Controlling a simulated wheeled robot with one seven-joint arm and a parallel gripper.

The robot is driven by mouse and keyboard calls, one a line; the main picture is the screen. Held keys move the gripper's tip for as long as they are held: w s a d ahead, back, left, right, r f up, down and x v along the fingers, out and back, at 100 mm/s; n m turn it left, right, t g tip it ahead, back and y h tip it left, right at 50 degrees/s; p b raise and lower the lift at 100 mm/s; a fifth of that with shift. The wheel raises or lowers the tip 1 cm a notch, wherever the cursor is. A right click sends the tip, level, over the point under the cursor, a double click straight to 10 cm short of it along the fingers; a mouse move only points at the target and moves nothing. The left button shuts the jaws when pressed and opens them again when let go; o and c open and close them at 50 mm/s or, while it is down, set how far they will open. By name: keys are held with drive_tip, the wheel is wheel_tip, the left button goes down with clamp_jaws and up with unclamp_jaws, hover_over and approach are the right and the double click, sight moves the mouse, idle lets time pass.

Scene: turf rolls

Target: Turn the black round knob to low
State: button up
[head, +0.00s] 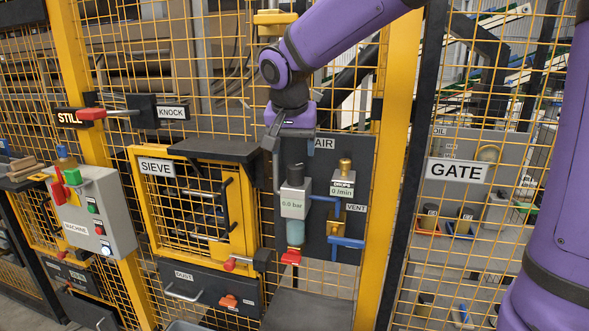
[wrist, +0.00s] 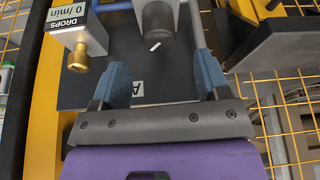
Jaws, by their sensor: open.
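The black round knob (head: 296,172) sits on top of the grey air regulator (head: 294,203) on the dark AIR panel. The regulator's display reads 0.0 bar. In the wrist view the knob (wrist: 153,52) shows as a dark cylinder with a short white mark, beyond my fingertips and between their lines. My gripper (head: 293,158) points down just above the knob, its fingers spread to either side. In the wrist view my gripper (wrist: 163,75) has two blue pads wide apart with nothing between them. I see no contact with the knob. No low marking is legible.
To the right of the regulator are a brass knob (head: 345,166) on the drops unit (head: 343,184) and blue pipes (head: 328,201). A dark shelf (head: 216,151) over the yellow SIEVE door (head: 153,205) stands close on the left. A yellow post (head: 388,180) bounds the panel's right.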

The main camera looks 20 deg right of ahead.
sight(296, 166)
drive_tip(key=x, duration=0.7)
drive_tip(key=shift+d+f, duration=0.1)
drive_tip(key=shift+f, duration=0.2)
drive_tip(key=c, duration=0.9)
